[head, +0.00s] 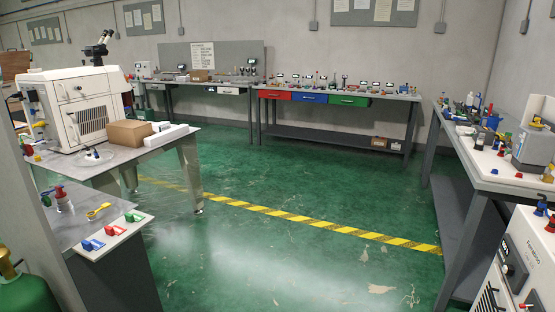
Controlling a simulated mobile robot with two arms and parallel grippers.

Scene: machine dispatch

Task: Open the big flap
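No part that I can surely tell as the big flap shows in the head view. A large white machine (83,85) stands on the left table, with a dark grille, knobs and panels on the side facing me. A second white machine (519,262), partly cut off, stands at the lower right, with a dark handle or latch and a grille on its front. I cannot tell whether any panel on either machine is open. Neither of my grippers is in view.
Open green floor with a yellow-black stripe (290,216) lies ahead. A low bench (115,225) with coloured clips and a green gas cylinder (25,290) are at the left. A back bench (340,97) has coloured drawers. A cluttered right table (450,160) bounds the right.

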